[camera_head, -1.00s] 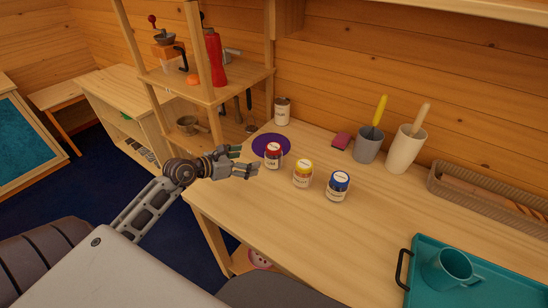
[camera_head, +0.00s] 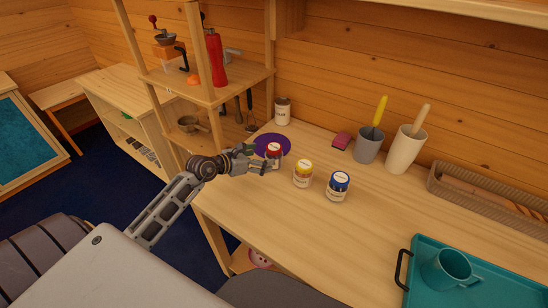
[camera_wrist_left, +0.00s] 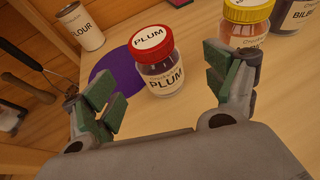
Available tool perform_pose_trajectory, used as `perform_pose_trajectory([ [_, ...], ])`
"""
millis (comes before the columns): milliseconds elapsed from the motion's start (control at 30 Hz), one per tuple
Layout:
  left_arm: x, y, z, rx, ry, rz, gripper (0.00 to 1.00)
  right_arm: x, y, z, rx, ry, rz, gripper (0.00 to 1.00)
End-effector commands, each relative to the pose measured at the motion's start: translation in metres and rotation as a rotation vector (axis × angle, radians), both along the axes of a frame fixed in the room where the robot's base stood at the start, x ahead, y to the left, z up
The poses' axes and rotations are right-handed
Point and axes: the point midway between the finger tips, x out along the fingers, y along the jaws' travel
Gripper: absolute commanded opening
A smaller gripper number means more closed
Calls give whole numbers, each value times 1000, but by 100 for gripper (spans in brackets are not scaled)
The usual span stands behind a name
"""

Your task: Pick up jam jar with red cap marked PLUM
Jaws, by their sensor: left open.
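The jam jar with the red cap marked PLUM (camera_wrist_left: 158,62) stands upright between the open fingers in the left wrist view, a little beyond their tips. In the head view the jar (camera_head: 274,152) stands at the edge of the purple round mat (camera_head: 284,138), partly hidden by my gripper. My left gripper (camera_head: 258,156) is open and empty, close to the jar on its left side. Its green-padded fingers also show in the left wrist view (camera_wrist_left: 165,88). My right gripper is not in view.
A yellow-capped jar (camera_head: 303,174) and a blue-capped jar (camera_head: 338,186) stand right of the plum jar. A flour tin (camera_head: 283,111) stands behind. A wooden shelf (camera_head: 222,92) rises at the back left. A teal tray (camera_head: 480,291) holds a mug at right.

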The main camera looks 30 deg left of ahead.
Motion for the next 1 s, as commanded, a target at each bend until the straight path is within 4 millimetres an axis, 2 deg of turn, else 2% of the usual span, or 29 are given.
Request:
perform_pose_trajectory([
  [300, 19, -8, -7, 0, -1, 1, 86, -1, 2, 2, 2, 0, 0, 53],
  [767, 21, -9, -9, 1, 0, 0, 86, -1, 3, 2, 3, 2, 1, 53],
  [1000, 29, -11, -11, 1, -1, 1, 86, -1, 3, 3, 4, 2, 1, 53],
])
